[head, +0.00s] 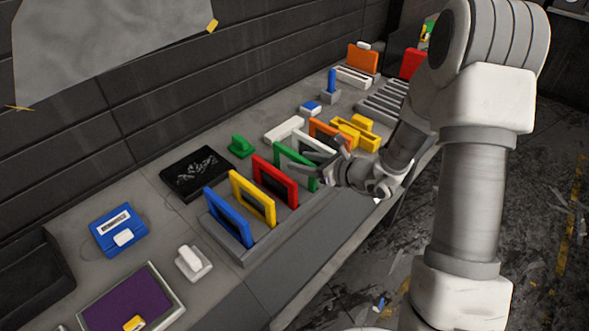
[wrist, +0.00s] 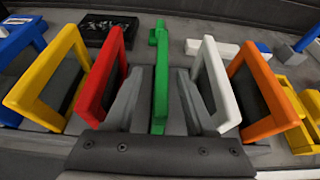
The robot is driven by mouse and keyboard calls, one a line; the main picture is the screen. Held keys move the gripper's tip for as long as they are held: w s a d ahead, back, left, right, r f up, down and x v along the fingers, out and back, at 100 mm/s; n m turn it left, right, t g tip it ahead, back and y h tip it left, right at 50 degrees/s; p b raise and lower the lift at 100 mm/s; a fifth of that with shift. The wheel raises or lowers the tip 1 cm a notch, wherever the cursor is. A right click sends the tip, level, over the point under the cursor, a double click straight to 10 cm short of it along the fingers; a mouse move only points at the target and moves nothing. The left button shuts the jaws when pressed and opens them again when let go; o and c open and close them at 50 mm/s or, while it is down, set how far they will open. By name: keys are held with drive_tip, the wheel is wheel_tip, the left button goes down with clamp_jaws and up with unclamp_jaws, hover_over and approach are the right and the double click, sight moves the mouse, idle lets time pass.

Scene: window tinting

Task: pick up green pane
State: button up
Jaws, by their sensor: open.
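The green pane (head: 292,166) stands upright in a grey rack (head: 245,253), between the red pane (head: 275,181) and the white pane (head: 316,144). In the wrist view the green pane (wrist: 160,85) is edge-on in the middle. My gripper (head: 318,168) is at the pane's near side. Its two open fingers (wrist: 158,100) lie on either side of the green pane, with a visible gap on each side. I cannot tell whether either finger touches it. In the head view my gripper hides part of the pane's right side.
Blue (head: 228,217), yellow (head: 252,197) and orange (head: 330,134) panes share the row. In the wrist view the red pane (wrist: 103,75) and white pane (wrist: 216,85) stand close outside my fingers. A black tray (head: 196,173) and small green piece (head: 240,146) lie behind.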

sight(294, 159)
drive_tip(key=shift+x, duration=2)
drive_tip(key=shift+d, duration=0.1)
clamp_jaws()
